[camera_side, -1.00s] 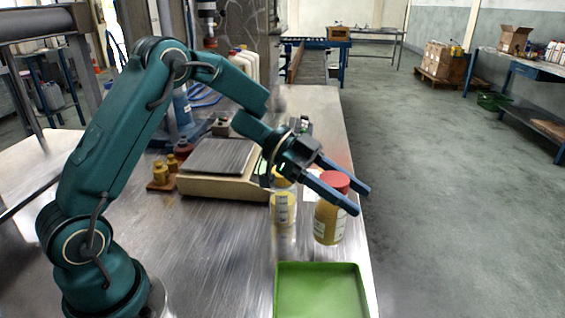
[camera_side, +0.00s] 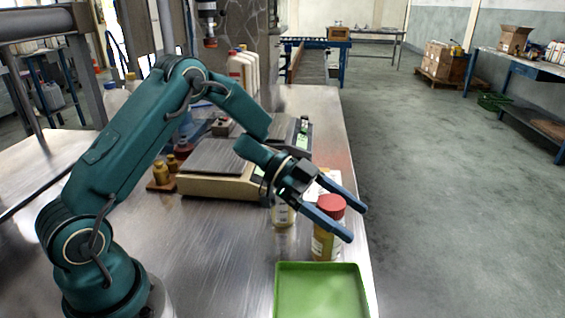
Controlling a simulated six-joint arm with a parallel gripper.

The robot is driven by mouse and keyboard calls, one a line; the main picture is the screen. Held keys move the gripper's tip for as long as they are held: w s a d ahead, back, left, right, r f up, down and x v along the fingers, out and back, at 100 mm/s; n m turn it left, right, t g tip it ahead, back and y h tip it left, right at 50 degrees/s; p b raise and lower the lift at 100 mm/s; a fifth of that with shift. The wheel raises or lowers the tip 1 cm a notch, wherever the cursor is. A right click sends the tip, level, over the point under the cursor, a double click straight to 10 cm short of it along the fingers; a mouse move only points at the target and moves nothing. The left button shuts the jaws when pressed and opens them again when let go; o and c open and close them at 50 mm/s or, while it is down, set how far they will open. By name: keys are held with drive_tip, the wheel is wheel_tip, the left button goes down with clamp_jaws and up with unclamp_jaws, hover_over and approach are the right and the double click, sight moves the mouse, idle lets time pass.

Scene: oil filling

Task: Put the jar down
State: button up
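The jar (camera_side: 324,245) has a red lid (camera_side: 330,203), a yellow-amber body and a pale label. It is upright between the two blue fingers of my gripper (camera_side: 348,222), just behind the green tray. The near finger crosses the jar just below the lid, and the far finger passes behind the lid. My gripper appears shut on the jar. The jar's base is near the steel table (camera_side: 215,265) top; I cannot tell whether it touches.
A green tray (camera_side: 320,265) lies at the front edge. A scale (camera_side: 215,187) and small brass weights (camera_side: 161,172) are farther left. The table's right edge is close to the jar.

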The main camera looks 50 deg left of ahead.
drive_tip(key=shift+r, duration=0.15)
drive_tip(key=v, duration=1.2)
drive_tip(key=w+r+n+t+y, duration=0.2)
drive_tip(key=w+r+t+y, duration=0.3)
drive_tip(key=w+r+t, duration=0.3)
drive_tip(key=s+a+r+n+t+y, duration=0.2)
drive_tip(key=a+r+n+y, duration=0.3)
drive_tip(key=y, duration=0.3)
drive_tip(key=s+d+f+n+g, duration=0.2)
drive_tip(key=s+f+g, duration=0.1)
drive_tip(key=s, duration=0.4)
drive_tip(key=s+d+f+n+g, duration=0.2)
drive_tip(key=s+d+f+g, duration=0.1)
drive_tip(key=s, duration=0.5)
drive_tip(key=s+d+f+n+g, duration=0.2)
drive_tip(key=s+d+f+g, duration=0.1)
drive_tip(key=s, duration=0.5)
drive_tip(key=shift+d+f+h, duration=0.2)
drive_tip(key=shift+f+h, duration=0.1)
drive_tip(key=shift+f, duration=0.55)
